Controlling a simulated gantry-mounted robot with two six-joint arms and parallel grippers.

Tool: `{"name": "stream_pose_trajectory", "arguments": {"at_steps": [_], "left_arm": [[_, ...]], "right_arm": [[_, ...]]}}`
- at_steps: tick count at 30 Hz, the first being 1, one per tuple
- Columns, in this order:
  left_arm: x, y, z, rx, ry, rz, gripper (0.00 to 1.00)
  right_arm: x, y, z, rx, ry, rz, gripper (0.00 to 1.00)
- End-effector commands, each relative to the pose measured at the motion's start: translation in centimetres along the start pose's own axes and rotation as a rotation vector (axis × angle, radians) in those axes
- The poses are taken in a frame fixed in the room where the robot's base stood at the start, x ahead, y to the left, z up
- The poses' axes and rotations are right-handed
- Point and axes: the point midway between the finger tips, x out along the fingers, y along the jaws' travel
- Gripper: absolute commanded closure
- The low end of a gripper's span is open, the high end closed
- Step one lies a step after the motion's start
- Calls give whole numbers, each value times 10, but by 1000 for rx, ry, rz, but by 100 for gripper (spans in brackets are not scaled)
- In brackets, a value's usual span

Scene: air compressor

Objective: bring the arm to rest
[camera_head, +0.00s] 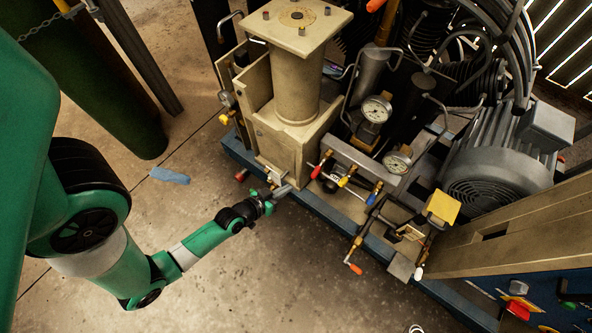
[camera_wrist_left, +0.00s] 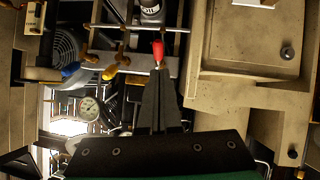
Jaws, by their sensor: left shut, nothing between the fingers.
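My left arm, green and black, comes in from the left in the head view. Its gripper (camera_head: 284,190) is shut and empty, low in front of the compressor's beige block and column (camera_head: 297,85). In the wrist view the closed dark fingers (camera_wrist_left: 160,82) point toward a red-tipped valve handle (camera_wrist_left: 158,52). That red handle (camera_head: 317,171) is just right of the fingertips in the head view; I cannot tell whether they touch. My right gripper is not in view.
The compressor stands on a blue base frame (camera_head: 342,228). Yellow (camera_head: 344,181) and blue (camera_head: 371,198) handles, an orange-tipped lever (camera_head: 355,268) and gauges (camera_head: 376,109) crowd its front. A blue cloth-like piece (camera_head: 170,175) lies on the floor. Open concrete floor (camera_head: 250,290) spreads below the arm.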

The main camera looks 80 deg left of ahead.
Motion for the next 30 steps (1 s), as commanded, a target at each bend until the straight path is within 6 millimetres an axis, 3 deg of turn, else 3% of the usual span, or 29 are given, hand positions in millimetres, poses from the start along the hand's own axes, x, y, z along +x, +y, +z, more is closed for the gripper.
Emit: {"name": "stream_pose_trajectory", "arguments": {"at_steps": [5,23,26,29,30], "left_arm": [[-10,-1,4,-1,1,-1,100],[-11,6,-1,10,2,16,100],[1,24,-32,32,48,61,100],[18,58,-90,60,144,134,100],[24,75,-119,71,195,167,100]], "right_arm": [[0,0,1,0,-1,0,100],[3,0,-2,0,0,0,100],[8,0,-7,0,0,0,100],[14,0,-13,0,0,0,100],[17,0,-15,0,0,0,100]]}}
